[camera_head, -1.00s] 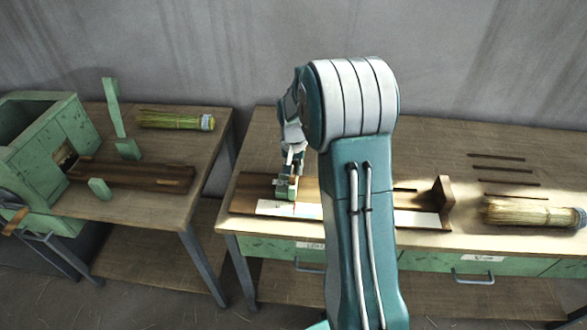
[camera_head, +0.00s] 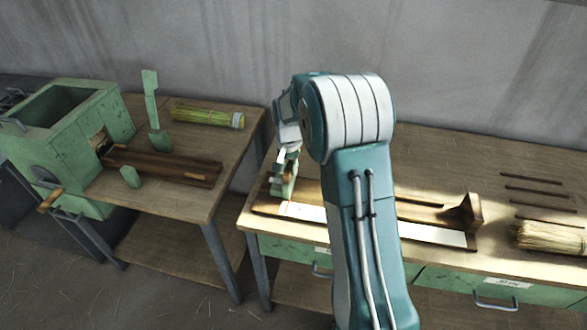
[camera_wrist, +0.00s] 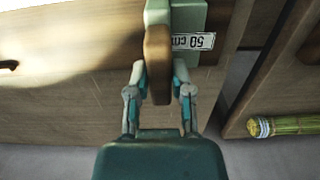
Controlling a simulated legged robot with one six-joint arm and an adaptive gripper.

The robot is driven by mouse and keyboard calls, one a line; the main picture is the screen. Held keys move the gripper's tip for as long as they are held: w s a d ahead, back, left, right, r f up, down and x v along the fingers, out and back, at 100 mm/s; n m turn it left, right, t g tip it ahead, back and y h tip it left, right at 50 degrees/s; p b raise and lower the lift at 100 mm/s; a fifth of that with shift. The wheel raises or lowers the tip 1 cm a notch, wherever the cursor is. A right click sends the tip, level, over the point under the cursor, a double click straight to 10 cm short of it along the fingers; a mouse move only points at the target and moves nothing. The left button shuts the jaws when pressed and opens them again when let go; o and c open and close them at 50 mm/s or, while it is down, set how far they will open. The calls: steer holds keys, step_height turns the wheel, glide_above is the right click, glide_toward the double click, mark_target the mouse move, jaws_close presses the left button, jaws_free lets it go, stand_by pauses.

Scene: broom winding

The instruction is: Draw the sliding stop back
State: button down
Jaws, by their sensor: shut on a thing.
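The sliding stop is a green block (camera_head: 291,190) near the left end of a long brown wooden board (camera_head: 265,207) on the right bench. In the wrist view the block (camera_wrist: 190,12) shows at the top, with a brown wooden handle (camera_wrist: 157,48) and a "50 cm" label (camera_wrist: 193,41) upside down beside it. My gripper (camera_wrist: 160,72) is shut on the handle, one finger on each side. In the head view my gripper (camera_head: 287,165) is small and partly hidden at the stop. My arm covers the middle of the board.
The board has a white strip (camera_head: 430,233) and an upright wooden end piece (camera_head: 463,213) at its right. A straw bundle (camera_head: 550,238) lies farther right. The left bench holds a green machine (camera_head: 75,135) and a greener bundle (camera_head: 205,116). A gap separates the benches.

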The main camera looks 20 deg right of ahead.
steer(key=c, duration=0.6)
jaws_free()
steer(key=shift+w+a+f, duration=0.1)
steer(key=shift+a, duration=0.05)
steer(key=shift+c, duration=0.2)
steer(key=shift+o, duration=0.6)
steer(key=shift+w+a, duration=0.1)
steer(key=shift+a, duration=0.1)
steer(key=shift+d+r, duration=0.15)
steer(key=shift+r, duration=0.4)
step_height(320, 180, up, 11)
steer(key=shift+a, duration=0.2)
